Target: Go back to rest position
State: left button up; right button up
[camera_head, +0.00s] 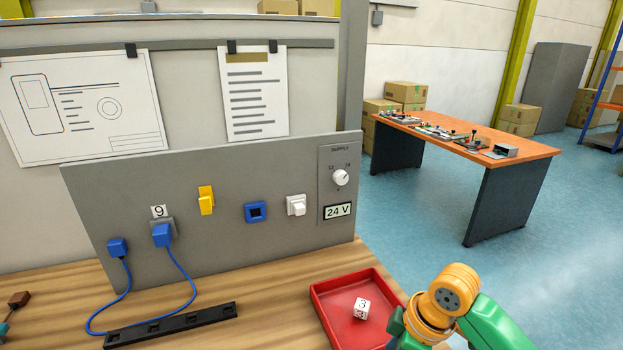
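A grey panel (280,220) stands on the wooden bench. It carries a yellow switch (206,200), a blue square socket (256,212), a white switch (297,205) and a supply knob (340,178) above a "24 V" display (338,211). A blue cable (190,285) joins two blue plugs, one (117,247) at the left and one (162,235) under a "9" label. My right arm comes in at the lower right. Its gripper end (397,325) is by the red tray's right edge, with its fingers hidden or out of frame. My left gripper is not in view.
A red tray (328,308) on the bench holds a white numbered die (361,308). A black slotted strip (170,326) lies in front of the panel. A small brown-topped item (19,299) is at the far left. An orange-topped table (520,152) stands apart across open blue floor.

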jog(key=s+a+f+m+t, duration=0.1)
jog(key=s+a+f+m, duration=0.3)
jog(key=s+f, duration=0.4)
jog(key=s+d+f+m+t+h, duration=0.15)
jog(key=s+d+f+m, duration=0.25)
jog(key=s+d+m, duration=0.45)
notch_tip(320, 180, down, 10)
jog(key=a+n+g, duration=0.1)
jog(key=a+n, duration=0.1)
jog(key=s+d+f+g+h, duration=0.1)
jog(key=s+d+f+g, duration=0.1)
jog(key=s+f, duration=1.3)
notch_tip(320, 180, down, 2)
jog(key=shift+d+f, duration=0.1)
jog(key=shift+d, duration=0.2)
